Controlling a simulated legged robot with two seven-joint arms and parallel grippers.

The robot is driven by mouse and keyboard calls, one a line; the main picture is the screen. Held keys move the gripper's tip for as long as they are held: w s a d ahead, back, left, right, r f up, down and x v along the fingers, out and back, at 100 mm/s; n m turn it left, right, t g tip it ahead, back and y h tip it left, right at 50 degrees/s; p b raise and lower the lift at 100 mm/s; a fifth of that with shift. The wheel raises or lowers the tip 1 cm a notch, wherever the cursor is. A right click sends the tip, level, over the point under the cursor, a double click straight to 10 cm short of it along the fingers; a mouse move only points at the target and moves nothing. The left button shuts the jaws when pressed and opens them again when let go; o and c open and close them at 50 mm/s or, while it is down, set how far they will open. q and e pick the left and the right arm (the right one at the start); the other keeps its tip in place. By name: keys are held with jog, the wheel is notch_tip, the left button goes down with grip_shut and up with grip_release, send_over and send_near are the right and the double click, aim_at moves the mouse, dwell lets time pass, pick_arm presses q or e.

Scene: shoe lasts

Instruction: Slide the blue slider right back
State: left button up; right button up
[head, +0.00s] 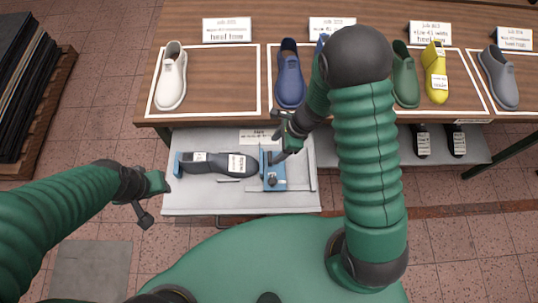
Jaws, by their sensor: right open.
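The blue slider (273,182) sits at the right end of a measuring fixture on a grey pull-out shelf (230,204). A dark shoe last (220,163) with a white label lies on its side to the left of the slider, its right end close to it. A blue end block (178,166) stands at the last's left end. My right gripper (279,156) is open at the slider's upper part; I cannot tell whether it touches. My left gripper (152,200) hangs empty left of the shelf; its jaw opening is unclear.
A wooden table (210,112) behind carries shoe lasts in white outlined bays: white (171,82), blue (290,80), green (405,78), yellow (435,75) and grey (499,80). Two dark lasts stand on the lower shelf at right.

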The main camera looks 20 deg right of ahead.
aim_at(271, 156)
jog(key=f, duration=0.4)
jog(key=w+f, duration=0.1)
jog(key=f, duration=0.1)
jog(key=shift+a+b, duration=0.35)
jog(key=shift+s+f, duration=0.15)
jog(key=shift+f, duration=0.2)
jog(key=shift+a, duration=0.2)
jog(key=shift+a+f, duration=0.1)
jog(key=shift+a, duration=0.3)
jog(key=shift+c, duration=0.2)
jog(key=shift+w+a, duration=0.1)
jog(key=shift+w, duration=0.1)
jog(key=shift+c, duration=2.4)
jog(key=shift+s+d, duration=0.1)
jog(key=shift+d, duration=0.35)
grip_shut()
pick_arm(q)
jog(key=shift+w+d+f, duration=0.1)
jog(key=shift+d+f, duration=0.3)
jog(key=shift+d, duration=0.35)
pick_arm(e)
jog(key=shift+a, duration=0.1)
